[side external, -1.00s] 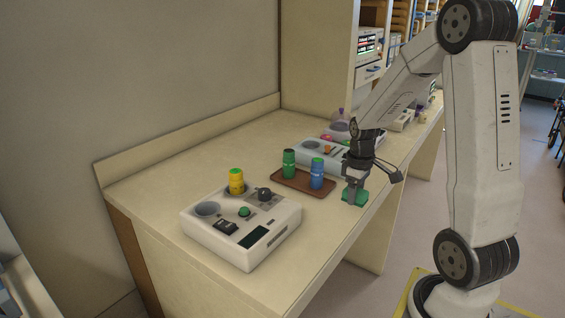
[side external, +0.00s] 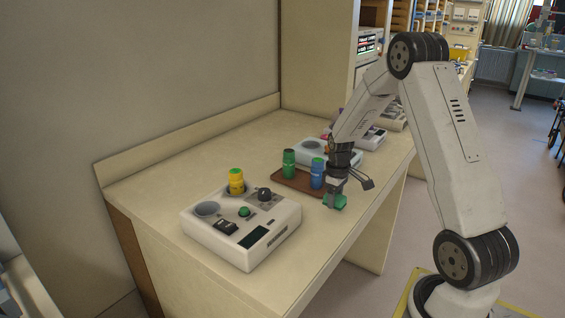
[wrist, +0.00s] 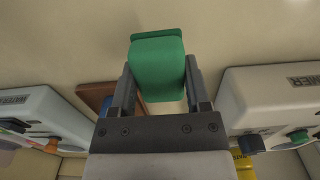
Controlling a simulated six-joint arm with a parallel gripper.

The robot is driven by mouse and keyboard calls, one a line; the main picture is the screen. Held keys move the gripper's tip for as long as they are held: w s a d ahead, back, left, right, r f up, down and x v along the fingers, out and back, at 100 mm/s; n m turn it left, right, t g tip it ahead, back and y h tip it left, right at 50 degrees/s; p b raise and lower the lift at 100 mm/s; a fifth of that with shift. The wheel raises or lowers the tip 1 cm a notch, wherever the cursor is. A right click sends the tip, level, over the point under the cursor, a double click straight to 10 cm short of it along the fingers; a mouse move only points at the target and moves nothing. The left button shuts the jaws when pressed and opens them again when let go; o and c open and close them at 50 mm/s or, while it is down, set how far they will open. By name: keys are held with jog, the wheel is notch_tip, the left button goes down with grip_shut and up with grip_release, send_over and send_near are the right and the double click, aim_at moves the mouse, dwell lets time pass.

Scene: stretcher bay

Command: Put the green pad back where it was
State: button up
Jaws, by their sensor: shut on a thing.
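The green pad (side external: 335,202) is held between the fingers of my gripper (side external: 333,194), at the front edge side of the bench. In the wrist view the green pad (wrist: 158,68) sits between the two fingers of my gripper (wrist: 160,92), which is shut on it. The pad appears to be a little above the bench top; the exact gap cannot be told. The place the pad came from is not marked in these views.
A brown tray (side external: 283,184) with a green container (side external: 289,163) and a blue container (side external: 317,173) stands just left of my gripper. A white device (side external: 215,243) with a yellow container (side external: 236,181) is at the front left. Another white device (side external: 345,153) stands behind.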

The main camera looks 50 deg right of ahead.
aim_at(332, 214)
jog(key=shift+f, duration=0.15)
jog(key=shift+w+d+f, duration=0.15)
jog(key=shift+w, duration=0.05)
jog(key=shift+f, duration=1.6)
jog(key=shift+f, duration=0.2)
jog(key=o, duration=1.2)
jog(key=shift+r, duration=0.1)
notch_tip(332, 214, up, 12)
jog(key=shift+r, duration=0.15)
